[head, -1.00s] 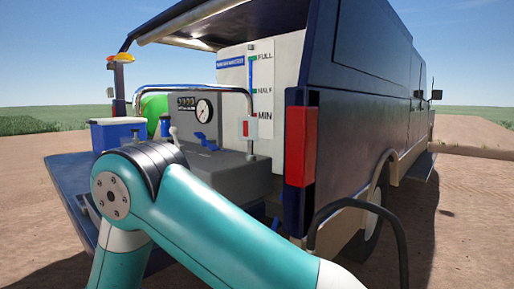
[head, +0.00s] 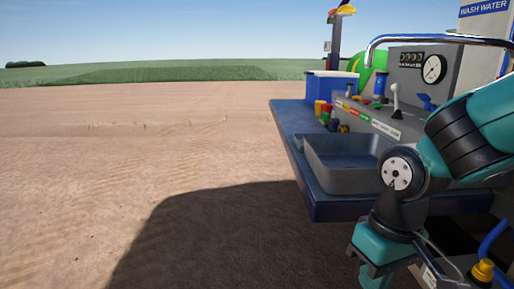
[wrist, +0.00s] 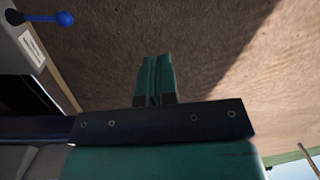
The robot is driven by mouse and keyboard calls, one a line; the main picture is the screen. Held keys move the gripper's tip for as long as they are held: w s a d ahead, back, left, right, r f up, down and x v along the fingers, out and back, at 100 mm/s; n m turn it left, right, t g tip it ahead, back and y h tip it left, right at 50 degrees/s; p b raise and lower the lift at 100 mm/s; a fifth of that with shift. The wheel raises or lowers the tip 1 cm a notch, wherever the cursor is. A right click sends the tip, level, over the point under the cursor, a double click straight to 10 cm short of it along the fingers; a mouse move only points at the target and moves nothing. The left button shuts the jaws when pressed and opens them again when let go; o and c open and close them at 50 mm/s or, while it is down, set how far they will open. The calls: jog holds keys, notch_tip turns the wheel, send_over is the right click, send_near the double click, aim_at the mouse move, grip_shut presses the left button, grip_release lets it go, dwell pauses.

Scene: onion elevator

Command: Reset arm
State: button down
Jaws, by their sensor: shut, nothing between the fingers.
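My gripper (wrist: 157,78) shows in the wrist view with its two teal fingers together and nothing between them. Bare brown soil lies behind the fingers in that view. My teal and black arm (head: 462,135) is bent at the right of the head view, in front of the van's rear worktop (head: 330,207). Its lower end hangs near the bottom edge of the picture. The fingertips cannot be made out in the head view.
The worktop carries a grey sink basin (head: 340,160), a blue cooler box (head: 330,85), a pressure gauge (head: 434,69) and a metal rail (head: 430,39). A blue-knobbed lever (wrist: 64,18) shows upper left in the wrist view. Open soil (head: 130,150) lies left.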

jog(key=s+a+r+n+y, duration=0.3)
jog(key=s+r, duration=0.3)
jog(key=s, duration=0.3)
notch_tip(320, 180, up, 15)
jog(key=p, duration=1.5)
jog(key=shift+t, duration=0.3)
jog(key=shift+w+d, duration=0.1)
jog(key=shift+d, duration=0.05)
